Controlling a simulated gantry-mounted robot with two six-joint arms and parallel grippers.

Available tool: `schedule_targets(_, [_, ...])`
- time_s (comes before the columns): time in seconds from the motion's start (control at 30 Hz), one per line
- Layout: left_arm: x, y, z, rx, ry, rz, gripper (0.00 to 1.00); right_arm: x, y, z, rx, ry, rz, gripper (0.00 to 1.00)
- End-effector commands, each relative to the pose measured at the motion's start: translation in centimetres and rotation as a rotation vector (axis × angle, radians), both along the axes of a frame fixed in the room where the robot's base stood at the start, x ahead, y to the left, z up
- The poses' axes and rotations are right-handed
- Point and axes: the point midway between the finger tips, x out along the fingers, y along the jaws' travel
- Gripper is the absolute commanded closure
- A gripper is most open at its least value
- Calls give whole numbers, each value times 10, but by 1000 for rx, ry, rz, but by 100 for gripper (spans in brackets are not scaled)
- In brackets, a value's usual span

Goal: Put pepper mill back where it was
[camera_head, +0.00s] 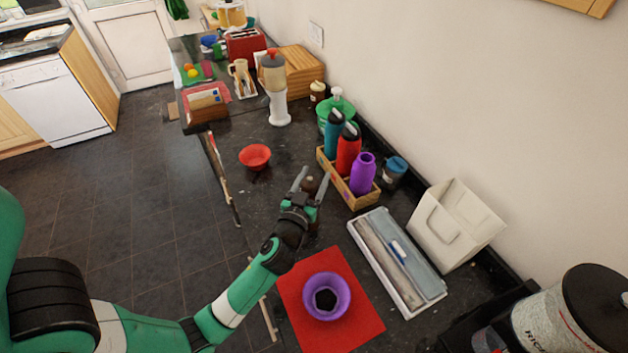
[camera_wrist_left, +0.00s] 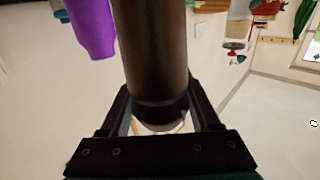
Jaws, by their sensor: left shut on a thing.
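The pepper mill (camera_head: 310,185) is dark brown and sits between the fingers of my left gripper (camera_head: 315,179), over the dark counter. In the left wrist view the mill (camera_wrist_left: 155,55) is a thick dark cylinder between the two black fingers of the left gripper (camera_wrist_left: 160,115), which is shut on it. My gripper and wrist hide much of the mill in the head view. I cannot tell whether its base touches the counter. My right gripper is not in view.
A wooden crate (camera_head: 362,202) with several bottles, the purple one (camera_head: 363,175) nearest, stands just right of the gripper. A red mat (camera_head: 367,314) with a purple bowl (camera_head: 341,309) lies in front. A red bowl (camera_head: 255,156) stands to the left. A grey-lidded tray (camera_head: 412,262) lies at right.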

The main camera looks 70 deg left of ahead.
Motion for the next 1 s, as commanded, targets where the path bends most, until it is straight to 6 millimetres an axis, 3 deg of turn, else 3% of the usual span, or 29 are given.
schedule_targets(0.37, [0,0,-4,2,-3,-1,100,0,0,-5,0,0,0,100])
schedule_targets(0.4, [0,0,-3,0,-1,0,32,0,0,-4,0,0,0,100])
schedule_targets(0.53, [0,0,-3,1,-1,0,8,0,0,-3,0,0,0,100])
schedule_targets(0.9, [0,0,3,0,0,0,7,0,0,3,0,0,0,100])
schedule_targets(1.0, [-9,-11,-3,0,0,-2,7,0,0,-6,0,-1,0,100])
